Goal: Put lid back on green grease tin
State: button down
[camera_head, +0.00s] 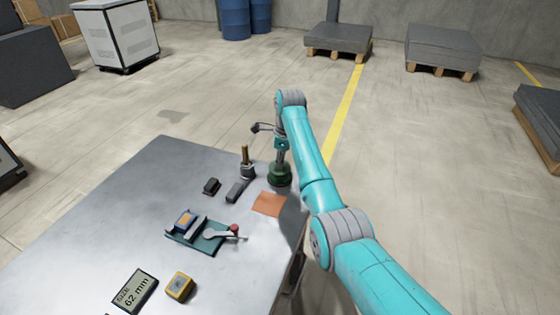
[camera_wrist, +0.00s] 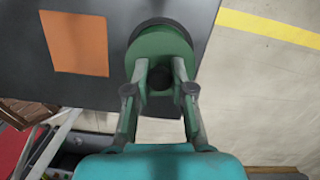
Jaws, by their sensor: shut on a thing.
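The green grease tin (camera_head: 280,180) stands near the right edge of the metal table, below my gripper (camera_head: 281,160). In the wrist view, the two fingers of my gripper (camera_wrist: 160,78) are closed on a dark round knob (camera_wrist: 160,77). The knob sits on a green round lid (camera_wrist: 160,48). A dark round rim shows just beyond the lid's far edge. The lid is over or on the tin; I cannot tell whether it is fully seated.
An orange cloth (camera_head: 268,204) lies left of the tin, also in the wrist view (camera_wrist: 75,43). A dark stand with a brass post (camera_head: 246,168), small dark blocks (camera_head: 211,186), a teal fixture with a red-knobbed lever (camera_head: 205,233), a yellow block (camera_head: 179,287) and a size sign (camera_head: 134,291) stand on the table (camera_head: 90,215).

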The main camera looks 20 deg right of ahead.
jog(key=shift+f, duration=0.1)
dwell(0.8)
jog(key=shift+c, duration=2.2)
grip_release()
jog(key=shift+r, duration=3.5)
jog(key=shift+c, duration=0.3)
grip_shut()
jog(key=shift+f, duration=2.5)
